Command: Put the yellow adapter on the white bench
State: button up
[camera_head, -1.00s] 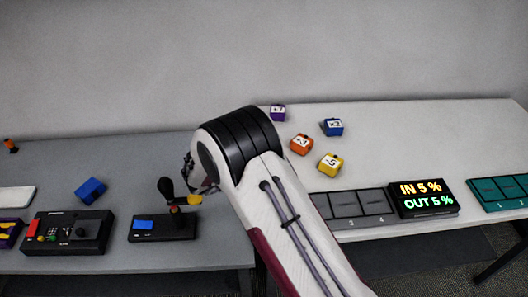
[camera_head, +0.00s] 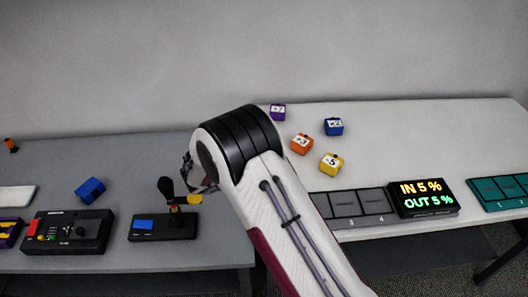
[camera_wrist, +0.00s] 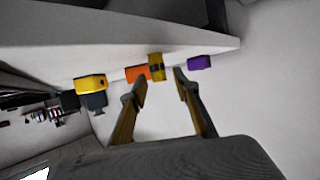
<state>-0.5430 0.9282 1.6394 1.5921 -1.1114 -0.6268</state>
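A yellow adapter (camera_head: 332,164) with a white number label sits on the white bench (camera_head: 430,135), to the right of my arm in the head view. The wrist view shows two yellow blocks, one at the left (camera_wrist: 90,83) and a narrower one with a dark band (camera_wrist: 156,67) just beyond the fingertips; I cannot tell which matches the labelled adapter. A small yellow piece (camera_head: 193,200) shows beside a black-knobbed device on the grey table.
Orange (camera_head: 301,144), blue (camera_head: 333,126) and purple (camera_head: 278,112) adapters sit near the yellow one. Grey pads (camera_head: 360,203), a lit display (camera_head: 423,198) and teal pads (camera_head: 503,192) line the front edge. The grey table (camera_head: 130,165) holds a blue block (camera_head: 90,190) and black devices.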

jog(key=s+a+r, duration=0.3)
jog(key=r, duration=0.5)
jog(key=shift+r, duration=0.4)
dwell(0.7)
